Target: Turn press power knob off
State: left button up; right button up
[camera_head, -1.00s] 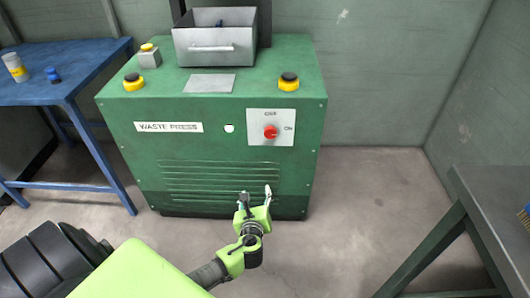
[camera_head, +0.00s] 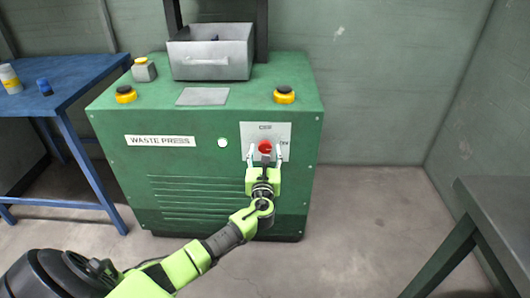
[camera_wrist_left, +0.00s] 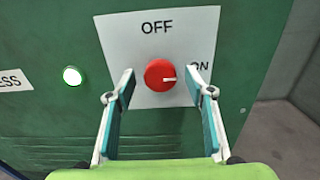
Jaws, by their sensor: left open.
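The red power knob (camera_head: 265,147) sits on a pale plate (camera_head: 284,131) on the front of the green waste press (camera_head: 205,165). In the left wrist view the knob (camera_wrist_left: 160,75) has a white mark pointing right, toward ON; OFF is printed above it. My left gripper (camera_head: 264,157) is open in front of the knob. In the left wrist view its two fingers (camera_wrist_left: 160,88) stand on either side of the knob and do not appear to touch it. My right gripper is not in view.
A white indicator (camera_head: 223,142) is left of the plate. A blue table (camera_head: 75,75) stands left, a grey table (camera_head: 505,205) right. Floor between is clear.

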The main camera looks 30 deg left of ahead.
pick_arm(q)
jog(key=shift+x, duration=0.75)
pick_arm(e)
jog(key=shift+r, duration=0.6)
pick_arm(q)
jog(key=c, duration=1.1)
